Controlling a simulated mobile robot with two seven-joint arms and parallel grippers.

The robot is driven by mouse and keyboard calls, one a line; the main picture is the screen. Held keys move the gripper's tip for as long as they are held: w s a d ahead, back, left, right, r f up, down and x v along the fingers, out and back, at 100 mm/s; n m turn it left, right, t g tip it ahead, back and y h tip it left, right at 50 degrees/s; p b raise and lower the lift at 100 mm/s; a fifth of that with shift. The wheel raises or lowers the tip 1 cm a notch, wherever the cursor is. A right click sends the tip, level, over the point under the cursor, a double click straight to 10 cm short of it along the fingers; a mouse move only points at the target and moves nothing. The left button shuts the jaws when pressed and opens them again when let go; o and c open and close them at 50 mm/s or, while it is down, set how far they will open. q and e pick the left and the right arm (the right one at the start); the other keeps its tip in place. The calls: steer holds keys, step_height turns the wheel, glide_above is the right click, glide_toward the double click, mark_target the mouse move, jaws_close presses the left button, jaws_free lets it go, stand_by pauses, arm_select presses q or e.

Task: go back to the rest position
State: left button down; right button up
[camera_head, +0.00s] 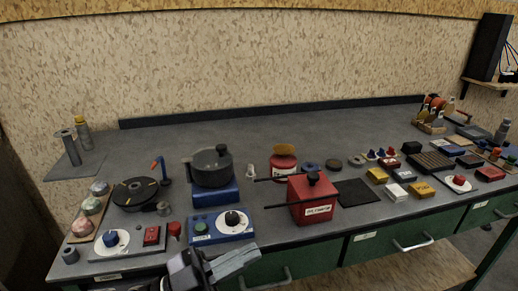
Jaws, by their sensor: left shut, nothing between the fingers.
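My left gripper (236,262) is at the bottom of the head view, in front of the workbench's near edge. Its grey fingers are shut and hold nothing, and they point to the right. The grey workbench top (330,140) lies behind it. My right gripper is not in view.
A dark pot (212,167) stands on a blue base. A red box (312,199) with a black handle is right of centre. A black turntable (135,193) is at left. Small boxes crowd the right. Green drawers (390,241) with handles sit below the front edge. The back of the bench is clear.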

arm_select(q)
steer(key=w+a+f+n+t+y, duration=0.3)
steer(key=a+f+n+t+y, duration=0.65)
steer(key=f+n+y, duration=0.3)
steer(key=s+a+f+n+g+y, duration=0.1)
steer(key=s+a+f+g+y, duration=0.2)
steer(key=s+f, duration=0.3)
steer(key=s+a+f+n+g+y, duration=0.2)
steer(key=s+a+f+g+y, duration=0.1)
steer(key=f, duration=0.8)
steer(key=s+a+g, duration=0.1)
steer(key=s+a, duration=0.1)
steer(key=s, duration=0.1)
steer(key=shift+s+f, duration=0.2)
steer(key=shift+f, duration=0.05)
steer(key=c, duration=1.8)
jaws_free()
steer(key=shift+a+n, duration=0.1)
steer(key=shift+n, duration=0.15)
